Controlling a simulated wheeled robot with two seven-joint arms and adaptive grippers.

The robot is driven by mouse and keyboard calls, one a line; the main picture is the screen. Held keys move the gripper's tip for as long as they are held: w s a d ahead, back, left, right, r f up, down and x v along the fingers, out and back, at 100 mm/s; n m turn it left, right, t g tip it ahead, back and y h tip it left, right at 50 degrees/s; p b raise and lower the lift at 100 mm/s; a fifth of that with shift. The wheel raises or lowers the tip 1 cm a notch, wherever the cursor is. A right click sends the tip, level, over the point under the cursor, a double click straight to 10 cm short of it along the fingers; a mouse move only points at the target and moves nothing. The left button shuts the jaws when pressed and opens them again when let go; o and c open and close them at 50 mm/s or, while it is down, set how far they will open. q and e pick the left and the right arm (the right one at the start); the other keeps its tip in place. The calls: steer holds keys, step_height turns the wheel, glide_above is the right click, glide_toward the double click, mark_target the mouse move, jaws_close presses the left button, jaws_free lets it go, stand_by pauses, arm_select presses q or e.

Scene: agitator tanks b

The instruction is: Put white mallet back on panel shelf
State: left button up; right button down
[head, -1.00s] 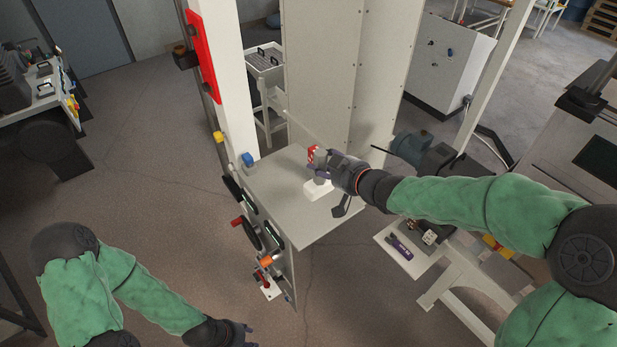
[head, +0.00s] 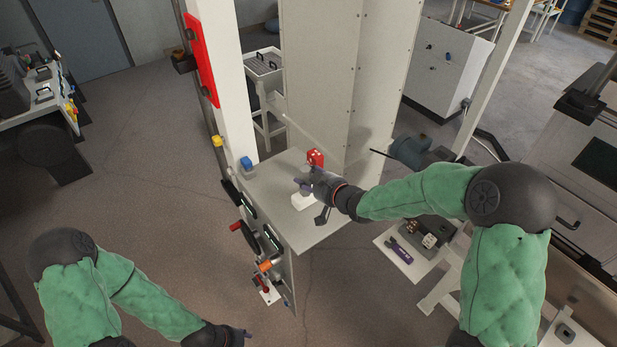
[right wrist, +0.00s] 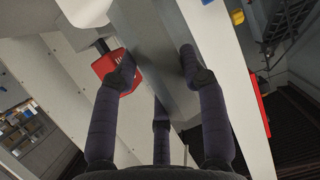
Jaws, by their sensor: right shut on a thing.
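The white mallet's pale head (head: 303,201) shows just below my right gripper (head: 306,186) in the head view, over the grey panel shelf (head: 315,235). My right gripper is shut on the mallet; the fingers hide its handle. I cannot tell whether the head touches the shelf. In the right wrist view, the fingers of my right gripper (right wrist: 160,85) reach forward, and a rounded white piece (right wrist: 85,12), probably the mallet head, shows at the top. My left gripper (head: 240,336) is low in the head view, away from the shelf; its fingers are too small to judge.
A red box (head: 315,158) sits at the back of the shelf, close to my right gripper. A white post (head: 228,90) and a tall pale cabinet (head: 320,80) stand behind. Knobs and handles line the panel's front. A side table (head: 408,268) holds a purple tool (head: 400,253).

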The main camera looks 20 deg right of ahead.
steer(key=shift+r, duration=0.15)
steer(key=shift+s, duration=0.1)
steer(key=c, duration=0.7)
jaws_free()
steer(key=shift+f, duration=0.25)
steer(key=shift+s+d+r, duration=0.1)
steer(key=shift+r, duration=0.2)
steer(key=v, duration=1.1)
steer(key=shift+s+d+r, duration=0.1)
steer(key=shift+s, duration=0.2)
